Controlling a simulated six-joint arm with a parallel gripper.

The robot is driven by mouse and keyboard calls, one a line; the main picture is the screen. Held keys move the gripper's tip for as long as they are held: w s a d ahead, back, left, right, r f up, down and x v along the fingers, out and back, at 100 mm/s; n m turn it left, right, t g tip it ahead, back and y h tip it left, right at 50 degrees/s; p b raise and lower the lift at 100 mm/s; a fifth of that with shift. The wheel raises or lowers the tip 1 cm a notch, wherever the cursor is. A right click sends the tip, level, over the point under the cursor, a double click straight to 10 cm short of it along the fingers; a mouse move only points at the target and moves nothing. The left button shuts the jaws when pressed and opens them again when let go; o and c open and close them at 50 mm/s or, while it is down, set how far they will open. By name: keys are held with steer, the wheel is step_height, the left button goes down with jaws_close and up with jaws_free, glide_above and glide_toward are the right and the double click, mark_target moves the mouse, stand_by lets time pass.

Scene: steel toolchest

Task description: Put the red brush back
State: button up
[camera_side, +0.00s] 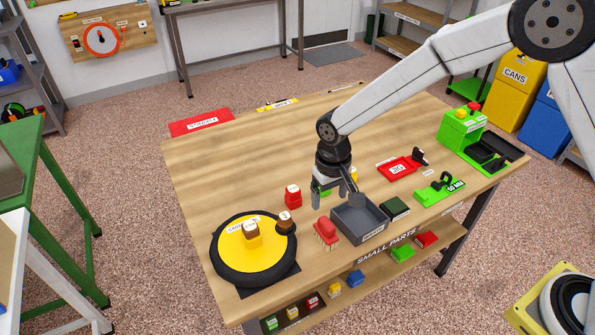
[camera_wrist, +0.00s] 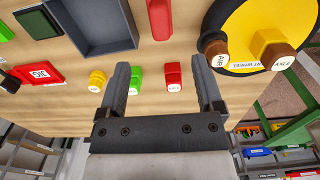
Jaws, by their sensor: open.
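The red brush (camera_side: 326,231) stands near the table's front edge, pale bristles showing below its red body. It is just left of the grey bin (camera_side: 375,234). In the wrist view the red brush (camera_wrist: 159,18) is at the top, beside the grey bin (camera_wrist: 131,30) and beyond my fingertips. My gripper (camera_side: 337,200) is open and empty, pointing down above the table behind the brush and bin. Its two fingers are spread wide in the wrist view (camera_wrist: 165,68). The gripper does not touch the brush.
A red labelled block (camera_side: 293,198) stands left of my gripper; green (camera_wrist: 136,80) and yellow (camera_wrist: 97,81) blocks are close by. A yellow wheel (camera_side: 232,258) with blocks on it lies at left. A red tray (camera_side: 397,171) is at right.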

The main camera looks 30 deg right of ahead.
steer(key=shift+s+d+r, duration=0.15)
steer(key=shift+d+r, duration=0.1)
steer(key=shift+d, duration=0.15)
steer(key=s+d+r+t, duration=0.1)
steer(key=s+d+r, duration=0.2)
steer(key=s+d, duration=0.4)
steer(key=s+d+r+t, duration=0.1)
steer(key=s+d+r, duration=0.2)
steer(key=s+d, duration=0.5)
steer(key=shift+s+r+t, duration=0.25)
steer(key=shift+s+t, duration=0.05)
steer(key=shift+s, duration=0.1)
